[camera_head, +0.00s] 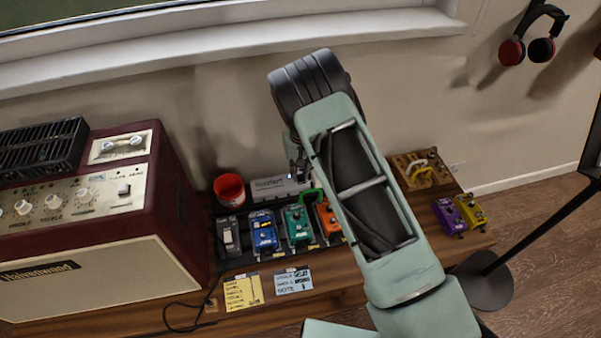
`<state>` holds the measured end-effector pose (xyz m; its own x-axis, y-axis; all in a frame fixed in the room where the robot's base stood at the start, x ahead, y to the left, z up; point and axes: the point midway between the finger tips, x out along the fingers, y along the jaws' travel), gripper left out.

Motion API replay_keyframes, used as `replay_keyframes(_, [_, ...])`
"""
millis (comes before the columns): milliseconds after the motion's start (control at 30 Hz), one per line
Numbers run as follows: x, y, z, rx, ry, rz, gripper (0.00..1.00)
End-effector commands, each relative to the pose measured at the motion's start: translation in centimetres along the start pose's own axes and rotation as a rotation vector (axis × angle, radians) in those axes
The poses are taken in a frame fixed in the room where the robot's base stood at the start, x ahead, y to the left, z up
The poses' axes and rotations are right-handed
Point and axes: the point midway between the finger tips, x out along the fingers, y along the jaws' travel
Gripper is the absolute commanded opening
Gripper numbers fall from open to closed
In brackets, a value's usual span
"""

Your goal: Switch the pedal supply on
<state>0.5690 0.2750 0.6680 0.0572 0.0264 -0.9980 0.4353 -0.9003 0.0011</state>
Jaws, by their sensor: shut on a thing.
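A long pale box with dark lettering (268,188), which looks like the pedal supply, stands at the back of the pedal row against the wall. Its right end is hidden by my arm, and I cannot make out its switch. My gripper (300,178) is only partly seen, beside the arm, at the right end of the box. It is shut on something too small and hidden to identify. A green loop, perhaps a cable (313,194), shows just below it; I cannot tell if they touch.
Grey (229,238), blue (264,232), teal (298,224) and orange (328,220) pedals stand in front. A red cup (229,189) is left of the box, beside a large amplifier (95,260). Purple (448,216) and yellow (470,212) pedals are at right. Notes (243,292) lie in front.

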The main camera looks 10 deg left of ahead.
Motion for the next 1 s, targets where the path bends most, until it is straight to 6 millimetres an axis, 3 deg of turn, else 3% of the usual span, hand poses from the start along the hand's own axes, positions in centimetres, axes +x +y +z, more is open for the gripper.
replay_keyframes(167, [-0.1,-0.1,-0.1,0.0,0.003,-0.002,0.0])
replay_keyframes(200, [-0.1,-0.1,-0.1,0.0,0.003,-0.002,0.19])
replay_keyframes(333, [-0.1,-0.1,-0.1,0.0,0.003,-0.002,0.33])
replay_keyframes(667, [-0.3,0.0,-0.1,0.0,0.003,-0.001,0.33])
replay_keyframes(867, [-2.9,0.0,-0.1,-0.001,0.005,-0.002,0.33])
replay_keyframes(1000, [-5.9,-0.1,-0.1,0.0,0.006,-0.003,0.33])
